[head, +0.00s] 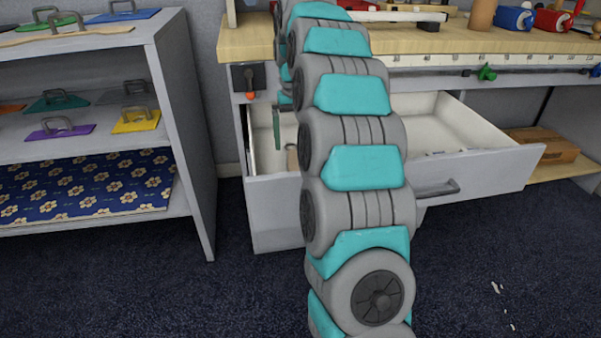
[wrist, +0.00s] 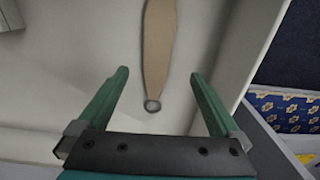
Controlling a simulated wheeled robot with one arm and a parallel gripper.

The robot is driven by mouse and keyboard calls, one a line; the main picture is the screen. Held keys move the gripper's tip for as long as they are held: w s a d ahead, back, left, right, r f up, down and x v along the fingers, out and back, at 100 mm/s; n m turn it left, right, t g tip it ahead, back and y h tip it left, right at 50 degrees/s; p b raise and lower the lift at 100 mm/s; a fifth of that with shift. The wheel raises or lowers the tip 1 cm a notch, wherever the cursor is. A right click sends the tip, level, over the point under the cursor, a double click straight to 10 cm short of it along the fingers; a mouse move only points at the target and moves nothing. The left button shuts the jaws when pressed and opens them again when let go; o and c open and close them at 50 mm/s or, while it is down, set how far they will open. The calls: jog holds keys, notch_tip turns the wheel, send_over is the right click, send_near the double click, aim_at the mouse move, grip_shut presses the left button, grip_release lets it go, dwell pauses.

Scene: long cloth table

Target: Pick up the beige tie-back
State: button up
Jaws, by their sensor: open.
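The beige tie-back (wrist: 160,45) is a flat, tapered strip with a grey ring at its near end. It lies in the open drawer (head: 480,160), on the pale drawer floor. In the wrist view, my gripper (wrist: 158,73) is open, with its green fingers on either side of the ringed end, apart from it. How far the fingers are above the strip is hard to tell. In the head view, my arm hides most of the gripper and much of the drawer's inside; one green finger shows above the drawer's left part.
A grey shelf unit (head: 172,110) stands left, holding handled coloured boards and a blue flowered cloth (head: 85,188). A similar beige strip (head: 65,38) lies on its top. The wooden worktop (head: 240,40) overhangs the drawer's back. The drawer's side wall is close right in the wrist view.

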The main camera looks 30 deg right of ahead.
aim_at(298, 169)
jog(key=shift+d+f, duration=0.25)
jog(key=shift+f, duration=0.2)
jog(key=shift+s+f, duration=0.15)
jog(key=shift+f, duration=3.5)
jog(key=shift+c, duration=0.2)
jog(key=c, duration=1.4)
jog(key=shift+r, duration=0.1)
jog(key=shift+c, duration=0.2)
